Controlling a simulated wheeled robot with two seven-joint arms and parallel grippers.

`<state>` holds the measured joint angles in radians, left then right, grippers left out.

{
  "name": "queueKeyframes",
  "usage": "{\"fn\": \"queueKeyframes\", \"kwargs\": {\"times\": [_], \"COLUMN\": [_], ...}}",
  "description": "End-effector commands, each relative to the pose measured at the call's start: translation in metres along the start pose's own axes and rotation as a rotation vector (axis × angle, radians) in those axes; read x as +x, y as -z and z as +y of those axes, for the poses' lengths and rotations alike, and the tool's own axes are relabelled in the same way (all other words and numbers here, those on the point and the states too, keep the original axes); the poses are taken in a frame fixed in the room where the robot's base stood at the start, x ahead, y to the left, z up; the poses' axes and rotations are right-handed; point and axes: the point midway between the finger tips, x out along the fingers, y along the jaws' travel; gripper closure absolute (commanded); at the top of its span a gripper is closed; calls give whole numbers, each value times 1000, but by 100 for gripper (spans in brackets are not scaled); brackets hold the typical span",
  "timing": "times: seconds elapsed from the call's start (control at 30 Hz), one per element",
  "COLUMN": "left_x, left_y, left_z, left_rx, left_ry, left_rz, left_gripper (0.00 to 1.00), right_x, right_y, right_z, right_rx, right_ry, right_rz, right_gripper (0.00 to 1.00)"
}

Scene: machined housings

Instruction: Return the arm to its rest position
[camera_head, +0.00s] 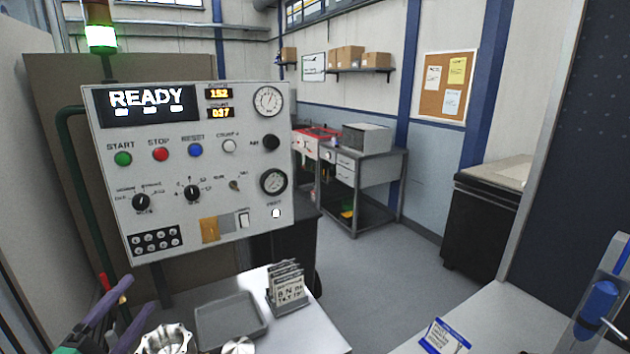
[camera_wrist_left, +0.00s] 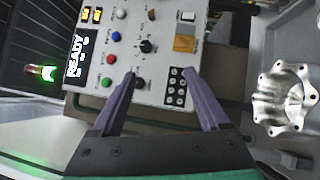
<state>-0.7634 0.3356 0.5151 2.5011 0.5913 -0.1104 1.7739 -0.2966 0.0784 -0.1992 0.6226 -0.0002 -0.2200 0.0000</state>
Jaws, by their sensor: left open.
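My left gripper (camera_head: 112,308) is at the lower left of the head view, with purple fingers. In the left wrist view my left gripper (camera_wrist_left: 158,76) has its two fingers spread apart with nothing between them. The fingers point toward the control panel (camera_head: 200,222), whose lower part lies beyond them. The panel also shows in the left wrist view (camera_wrist_left: 150,90), reading READY. A machined housing (camera_head: 166,340) lies on the table below and right of the gripper; it also shows in the left wrist view (camera_wrist_left: 284,98), apart from the fingers. My right gripper is not in view.
A grey tray (camera_head: 262,331) and a rack of plates (camera_head: 288,290) stand on the near table (camera_head: 318,335). A round metal part (camera_head: 238,347) is at the bottom edge. A surface at the right holds a blue-framed card (camera_head: 440,338) and a blue-handled device (camera_head: 598,300). Open floor lies between.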

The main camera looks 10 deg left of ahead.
Motion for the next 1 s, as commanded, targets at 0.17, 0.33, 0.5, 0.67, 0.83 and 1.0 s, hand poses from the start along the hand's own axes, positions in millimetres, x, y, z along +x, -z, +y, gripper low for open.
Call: {"fn": "queueKeyframes", "kwargs": {"times": [0.17,0.33,0.5,0.67,0.83,1.0], "left_x": [-3,-25,-68,-111,-151,-154], "left_y": [-13,-34,-60,-81,-94,-80], "left_z": [-73,-152,-216,-249,-276,-355], "left_rx": [308,697,1092,1375,1559,1542], "left_ry": [272,591,881,1050,1138,1160], "left_rz": [-13,-157,-461,-815,-1173,-1188], "left_gripper": [22,22,22,22,22,22], "right_x": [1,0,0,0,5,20], "right_y": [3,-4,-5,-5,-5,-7], "right_z": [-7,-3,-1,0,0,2], "right_rx": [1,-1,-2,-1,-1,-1], "right_ry": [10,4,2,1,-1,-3], "right_rz": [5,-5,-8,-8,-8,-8], "right_gripper": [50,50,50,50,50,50]}}
